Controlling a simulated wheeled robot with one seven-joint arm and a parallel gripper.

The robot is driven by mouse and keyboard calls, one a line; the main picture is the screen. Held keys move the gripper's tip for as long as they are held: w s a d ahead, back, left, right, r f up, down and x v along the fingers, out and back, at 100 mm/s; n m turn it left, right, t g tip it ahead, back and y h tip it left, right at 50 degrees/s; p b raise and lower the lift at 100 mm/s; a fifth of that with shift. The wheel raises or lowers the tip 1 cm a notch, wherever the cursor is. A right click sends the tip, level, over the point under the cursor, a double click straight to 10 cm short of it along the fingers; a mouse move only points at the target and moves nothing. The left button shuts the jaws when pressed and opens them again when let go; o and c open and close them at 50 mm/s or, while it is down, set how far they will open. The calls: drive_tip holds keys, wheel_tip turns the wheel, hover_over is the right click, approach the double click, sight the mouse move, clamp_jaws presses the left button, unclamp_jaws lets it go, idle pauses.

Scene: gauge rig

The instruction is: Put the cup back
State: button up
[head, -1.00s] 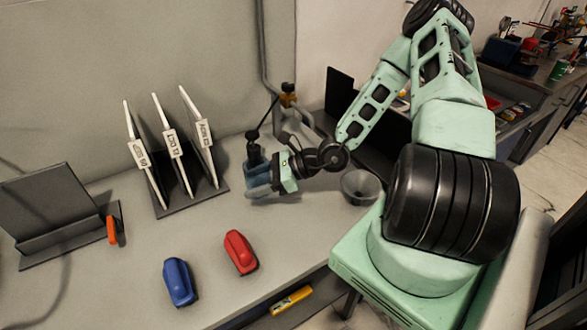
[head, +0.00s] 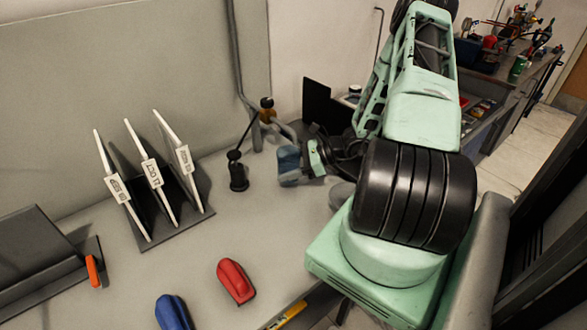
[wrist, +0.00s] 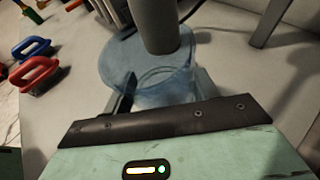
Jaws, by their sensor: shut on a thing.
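A translucent blue cup (head: 288,158) is held by my gripper (head: 297,172), which is shut on it. In the head view it is at the back of the bench, under the end of a grey bent pipe (head: 285,131). In the wrist view the cup (wrist: 113,62) is between the fingers of my gripper (wrist: 163,92), with its round opening visible. The grey pipe (wrist: 153,22) covers part of that opening; I cannot tell whether its end is inside the cup.
A black stand (head: 238,172) is left of the cup. A rack (head: 190,228) holds three white labelled plates. A red-handled brush (head: 235,280) and a blue-handled one (head: 173,312) lie in front. A grey bowl (head: 342,194) is partly hidden by my arm. The bench middle is clear.

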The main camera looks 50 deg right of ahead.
drive_tip(key=shift+s+d, duration=0.15)
drive_tip(key=shift+d, duration=0.6)
drive_tip(key=f, duration=0.1)
drive_tip(key=f+p, duration=0.1)
drive_tip(key=f, duration=0.1)
drive_tip(key=shift+s+d+p, duration=0.1)
drive_tip(key=shift+d+p, duration=0.2)
drive_tip(key=shift+d, duration=0.1)
drive_tip(key=shift+f, duration=0.25)
drive_tip(key=shift+f, duration=0.15)
drive_tip(key=o, duration=1)
drive_tip(key=shift+c, duration=0.2)
